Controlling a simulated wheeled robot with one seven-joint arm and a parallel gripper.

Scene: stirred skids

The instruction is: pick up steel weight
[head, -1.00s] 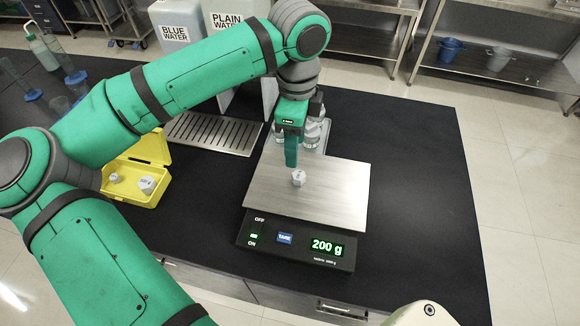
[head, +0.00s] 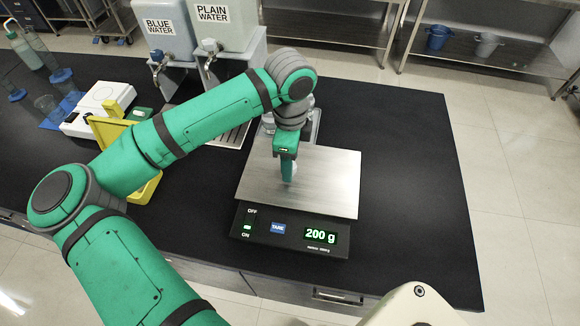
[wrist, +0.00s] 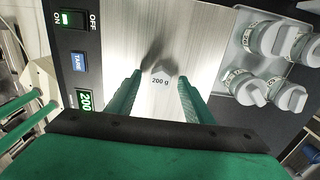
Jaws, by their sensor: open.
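The steel weight (wrist: 160,79), marked 200 g, stands on the scale's brushed steel pan (head: 325,185). In the wrist view it shows between and beyond my two green fingers, with its pale sides blending into the pan. My gripper (head: 288,172) is open and low over the pan. In the wrist view my gripper (wrist: 158,88) has a finger on each side of the weight, and I cannot see contact. In the head view the fingers mostly hide the weight. The scale display (head: 321,235) reads 200 g.
A yellow case (head: 146,190) is partly hidden behind my arm, near a white device (head: 97,108). Water tanks (head: 222,30) stand at the back. The black bench is clear to the right of the scale.

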